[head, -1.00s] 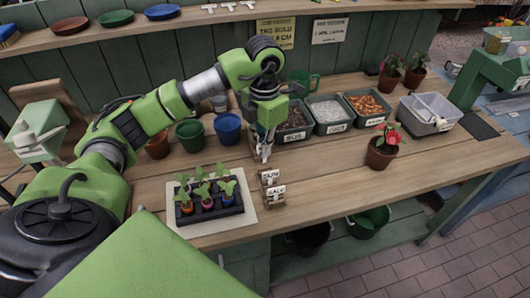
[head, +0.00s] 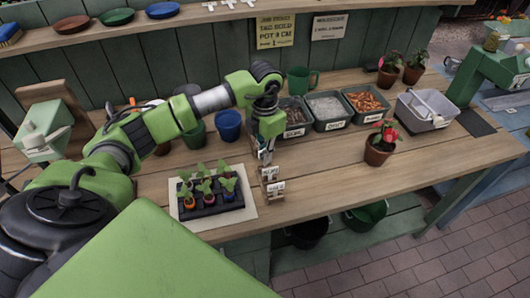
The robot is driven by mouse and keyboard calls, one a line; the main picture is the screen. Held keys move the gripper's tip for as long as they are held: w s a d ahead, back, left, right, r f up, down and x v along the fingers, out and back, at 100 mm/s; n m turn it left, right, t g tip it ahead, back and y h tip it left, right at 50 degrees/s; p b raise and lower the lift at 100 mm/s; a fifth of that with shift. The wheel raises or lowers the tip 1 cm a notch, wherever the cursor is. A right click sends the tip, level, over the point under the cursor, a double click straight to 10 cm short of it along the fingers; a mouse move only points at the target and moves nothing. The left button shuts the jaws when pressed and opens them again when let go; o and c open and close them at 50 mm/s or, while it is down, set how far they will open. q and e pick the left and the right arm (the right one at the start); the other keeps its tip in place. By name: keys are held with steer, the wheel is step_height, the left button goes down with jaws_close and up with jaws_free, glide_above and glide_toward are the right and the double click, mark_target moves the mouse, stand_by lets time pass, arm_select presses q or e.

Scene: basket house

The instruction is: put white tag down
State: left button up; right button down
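My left gripper (head: 264,155) points down over the table, just behind a small wooden stand (head: 270,191) with white labels. A small pale sliver shows at its fingertips, but I cannot tell whether this is the white tag or part of a finger. Finger spacing is too small to judge. Several white T-shaped tags (head: 231,4) lie on the back shelf. A black seedling tray (head: 211,208) with several small plants sits on a pale mat (head: 251,212), left of the wooden stand. My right gripper is not in view.
Labelled bins of soil (head: 294,130), grit (head: 328,125) and bark-like chips (head: 368,118) stand behind right. A blue pot (head: 229,126) is behind my gripper. A red-flowered pot (head: 379,152) and a grey caddy (head: 426,111) stand right. The front-right tabletop (head: 330,180) is clear.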

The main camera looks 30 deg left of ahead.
arm_select(q)
steer(key=shift+o, duration=0.4)
steer(key=shift+r, duration=0.55)
step_height(320, 180, up, 11)
steer(key=b, duration=0.3)
